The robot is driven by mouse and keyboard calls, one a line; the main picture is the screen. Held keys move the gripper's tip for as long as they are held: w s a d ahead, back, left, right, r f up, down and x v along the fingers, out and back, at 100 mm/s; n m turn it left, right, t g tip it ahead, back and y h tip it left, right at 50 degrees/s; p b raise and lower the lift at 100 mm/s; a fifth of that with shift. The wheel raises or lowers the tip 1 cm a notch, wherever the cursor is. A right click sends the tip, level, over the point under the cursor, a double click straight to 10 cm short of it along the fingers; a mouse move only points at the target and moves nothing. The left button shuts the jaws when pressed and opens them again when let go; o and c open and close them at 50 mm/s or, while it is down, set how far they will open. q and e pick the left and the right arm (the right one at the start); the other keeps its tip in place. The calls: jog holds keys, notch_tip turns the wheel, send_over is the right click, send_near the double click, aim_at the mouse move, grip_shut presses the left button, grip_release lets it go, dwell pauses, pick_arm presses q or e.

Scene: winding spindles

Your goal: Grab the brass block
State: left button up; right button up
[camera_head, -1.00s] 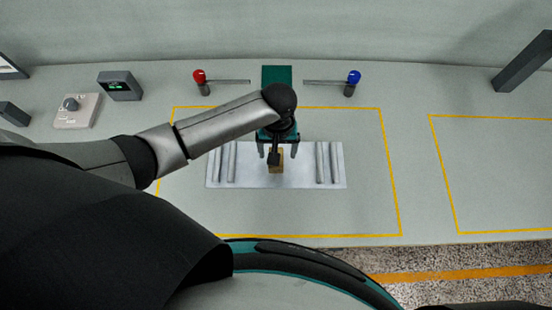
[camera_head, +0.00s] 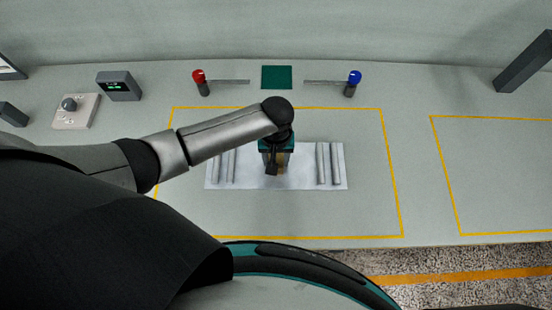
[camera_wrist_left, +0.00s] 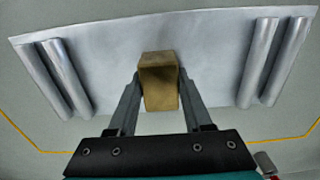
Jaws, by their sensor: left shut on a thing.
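The brass block (camera_wrist_left: 159,82) is a small tan-gold box. In the left wrist view it sits between the two fingers of my left gripper (camera_wrist_left: 159,95), which are shut on its sides. In the head view only a sliver of the block (camera_head: 281,163) shows below my left gripper (camera_head: 276,165), with the wrist covering most of it. The block is over the middle of the pale metal plate (camera_head: 305,178); I cannot tell whether it touches the plate. My right gripper is not in view.
Silver rods (camera_head: 328,163) lie in pairs at both ends of the plate. A red-knobbed lever (camera_head: 199,77), a blue-knobbed lever (camera_head: 354,78) and a green square (camera_head: 277,77) are behind. A dial box (camera_head: 75,110) and a display box (camera_head: 119,86) stand left. The right yellow outline (camera_head: 495,175) is empty.

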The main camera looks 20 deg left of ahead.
pick_arm(q)
grip_shut()
jog(key=shift+r, duration=0.1)
dwell(0.4)
